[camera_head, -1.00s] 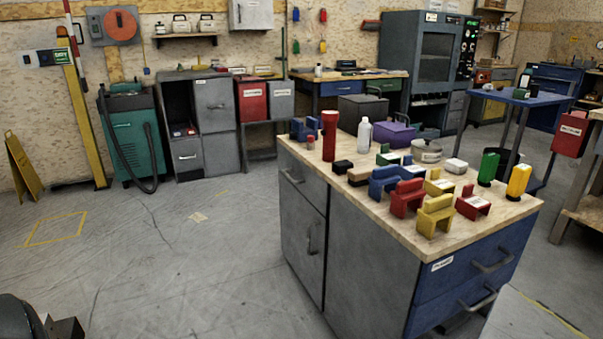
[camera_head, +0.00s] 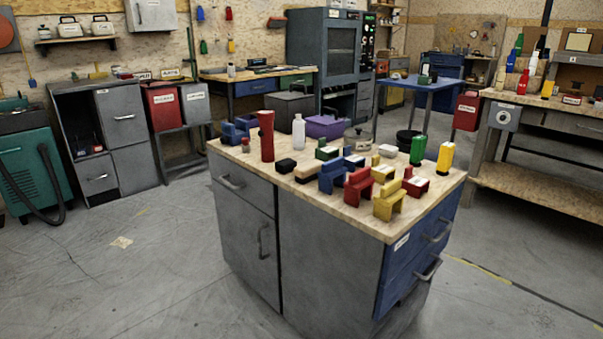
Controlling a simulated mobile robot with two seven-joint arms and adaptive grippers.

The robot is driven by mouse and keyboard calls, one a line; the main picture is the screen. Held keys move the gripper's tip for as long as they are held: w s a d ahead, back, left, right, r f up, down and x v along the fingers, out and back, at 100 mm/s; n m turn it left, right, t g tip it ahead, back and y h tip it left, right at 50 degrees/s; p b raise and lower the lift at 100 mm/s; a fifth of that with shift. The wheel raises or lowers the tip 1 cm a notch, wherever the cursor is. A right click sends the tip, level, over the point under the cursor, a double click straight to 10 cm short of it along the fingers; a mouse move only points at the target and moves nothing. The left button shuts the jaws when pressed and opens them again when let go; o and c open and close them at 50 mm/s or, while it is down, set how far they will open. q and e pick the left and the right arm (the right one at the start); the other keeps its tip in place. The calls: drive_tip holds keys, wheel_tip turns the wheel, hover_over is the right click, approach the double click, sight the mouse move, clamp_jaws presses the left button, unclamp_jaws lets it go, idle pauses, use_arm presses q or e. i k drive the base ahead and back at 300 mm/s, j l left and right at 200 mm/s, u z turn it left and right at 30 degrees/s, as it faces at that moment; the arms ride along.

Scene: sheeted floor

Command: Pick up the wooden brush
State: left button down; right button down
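A small tan, wood-coloured block with a dark underside (camera_head: 307,172) lies on the light wooden top of the workbench cabinet (camera_head: 238,160). It looks like the wooden brush, but it is too small to be sure. It sits between a small black block (camera_head: 286,165) on its left and a blue bracket-shaped block (camera_head: 331,177) on its right. Neither of my grippers is in view.
A red cylinder (camera_head: 266,137), a white bottle (camera_head: 299,131) and a purple box (camera_head: 325,127) stand behind it. Red (camera_head: 358,188) and yellow (camera_head: 389,202) blocks crowd the right front. The floor (camera_head: 130,270) left of the cabinet is clear.

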sight(307, 172)
drive_tip(key=u, duration=3.1)
drive_tip(key=z, duration=3.1)
drive_tip(key=i+j+u, duration=0.15)
drive_tip(key=i+j, duration=0.6)
drive_tip(key=j, duration=0.1)
